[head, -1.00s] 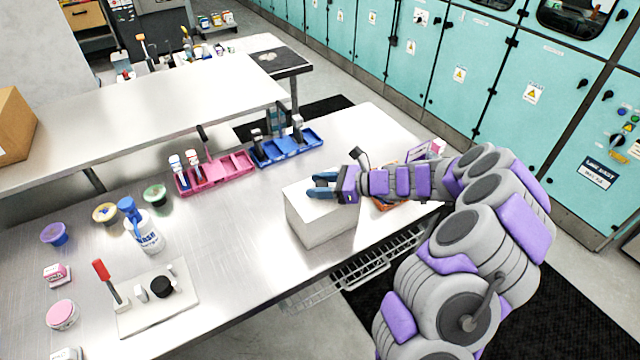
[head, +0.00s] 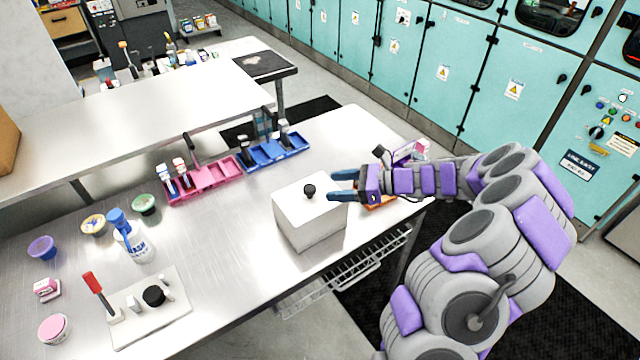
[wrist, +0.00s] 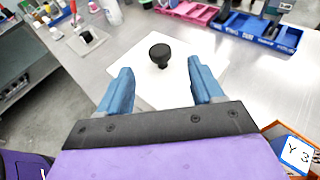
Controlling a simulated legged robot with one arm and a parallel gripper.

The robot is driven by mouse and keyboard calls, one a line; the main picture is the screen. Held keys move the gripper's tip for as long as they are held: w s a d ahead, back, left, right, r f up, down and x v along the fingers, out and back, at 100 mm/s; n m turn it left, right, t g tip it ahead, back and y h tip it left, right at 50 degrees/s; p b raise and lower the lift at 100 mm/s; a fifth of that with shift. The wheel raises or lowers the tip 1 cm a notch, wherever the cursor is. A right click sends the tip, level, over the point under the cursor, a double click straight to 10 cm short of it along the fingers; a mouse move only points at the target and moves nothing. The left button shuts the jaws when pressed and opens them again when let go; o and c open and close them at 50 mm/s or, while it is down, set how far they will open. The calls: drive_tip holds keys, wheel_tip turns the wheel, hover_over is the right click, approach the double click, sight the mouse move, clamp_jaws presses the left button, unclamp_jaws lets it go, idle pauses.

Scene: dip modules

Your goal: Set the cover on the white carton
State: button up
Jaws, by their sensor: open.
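The white carton (head: 312,226) stands on the metal table near its front edge. Its cover (head: 292,196), a white lid with a round black knob (head: 309,191), lies on top of the carton and looks level with its sides. In the wrist view the cover (wrist: 135,62) and its knob (wrist: 160,55) lie ahead of the fingers. My gripper (head: 343,185) is open and empty at the carton's right side. Its blue fingertips (wrist: 157,75) are apart from the knob, with the knob beyond and between them.
Pink (head: 205,180) and blue (head: 272,152) divided trays sit behind the carton. An orange-edged box (head: 378,203) is under my wrist. A wash bottle (head: 133,240) and a white board (head: 150,308) with a black knob stand at left. Bare table lies between.

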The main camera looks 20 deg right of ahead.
drive_tip(key=s+a+r+n+g+h, duration=0.2)
drive_tip(key=s+a+r+n+g, duration=0.2)
drive_tip(key=s+a+n, duration=0.4)
drive_tip(key=s+a+r+n+g+h, duration=0.2)
drive_tip(key=s+a+r+n+g, duration=0.35)
drive_tip(key=s, duration=0.45)
drive_tip(key=s+d+n+h, duration=0.3)
drive_tip(key=s+n+h, duration=0.1)
drive_tip(key=s, duration=0.6)
drive_tip(key=s+d+f+n+t+h, duration=0.1)
drive_tip(key=s+d+n+h, duration=0.2)
drive_tip(key=s, duration=0.7)
drive_tip(key=n+h, duration=0.2)
drive_tip(key=n, duration=0.1)
drive_tip(key=shift+s+f, duration=0.25)
drive_tip(key=shift+f, duration=0.05)
drive_tip(key=shift+a, duration=0.1)
